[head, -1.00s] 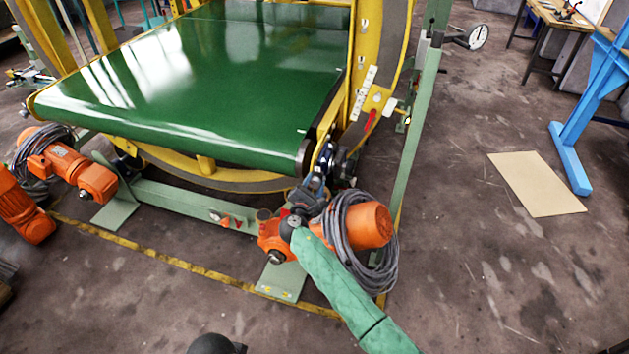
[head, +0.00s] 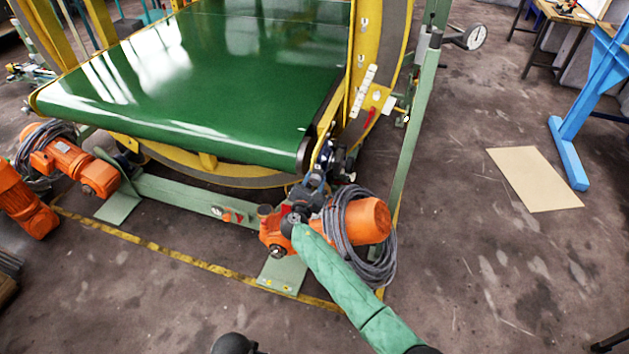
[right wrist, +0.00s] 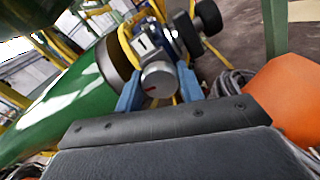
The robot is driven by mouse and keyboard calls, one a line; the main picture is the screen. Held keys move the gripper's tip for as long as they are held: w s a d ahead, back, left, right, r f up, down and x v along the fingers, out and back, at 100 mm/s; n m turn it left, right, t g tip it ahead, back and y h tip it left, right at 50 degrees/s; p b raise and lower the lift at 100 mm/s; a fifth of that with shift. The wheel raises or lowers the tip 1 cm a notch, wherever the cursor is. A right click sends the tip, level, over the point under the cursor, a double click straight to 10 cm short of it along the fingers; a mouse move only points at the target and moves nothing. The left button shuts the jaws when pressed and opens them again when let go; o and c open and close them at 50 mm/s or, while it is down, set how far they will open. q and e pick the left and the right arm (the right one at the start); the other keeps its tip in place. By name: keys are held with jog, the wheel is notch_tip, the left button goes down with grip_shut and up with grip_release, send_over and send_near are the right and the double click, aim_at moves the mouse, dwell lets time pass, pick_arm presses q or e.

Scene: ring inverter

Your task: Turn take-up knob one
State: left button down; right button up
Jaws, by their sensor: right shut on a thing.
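Take-up knob one (right wrist: 158,80) is a grey round knob with a red mark on its face, in the middle of the right wrist view. A white plate with a black "1" (right wrist: 143,44) sits just behind it. My right gripper (right wrist: 160,92) has its two blue fingers on either side of the knob and is shut on it. In the head view, my right gripper (head: 320,176) is at the near right corner of the green belt, where the knob itself is too small and covered to make out. My left gripper is not in view.
The green belt (head: 200,85) ends left of my right gripper. An orange motor (head: 368,220) with a coiled grey cable (head: 345,225) sits close beside my right arm. A green post (head: 412,130) stands to the right. Open floor lies farther right.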

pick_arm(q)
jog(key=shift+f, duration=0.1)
pick_arm(e)
jog(key=shift+f, duration=0.1)
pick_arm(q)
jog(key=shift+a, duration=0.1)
pick_arm(e)
jog(key=o, duration=1)
jog(key=shift+a, duration=0.1)
jog(key=shift+s+a, duration=0.15)
jog(key=shift+s, duration=0.35)
pick_arm(q)
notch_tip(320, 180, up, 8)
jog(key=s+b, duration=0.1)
jog(key=b, duration=0.1)
pick_arm(e)
jog(key=v, duration=0.6)
jog(key=shift+s, duration=0.4)
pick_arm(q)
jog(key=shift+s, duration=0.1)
pick_arm(e)
jog(key=shift+a, duration=0.1)
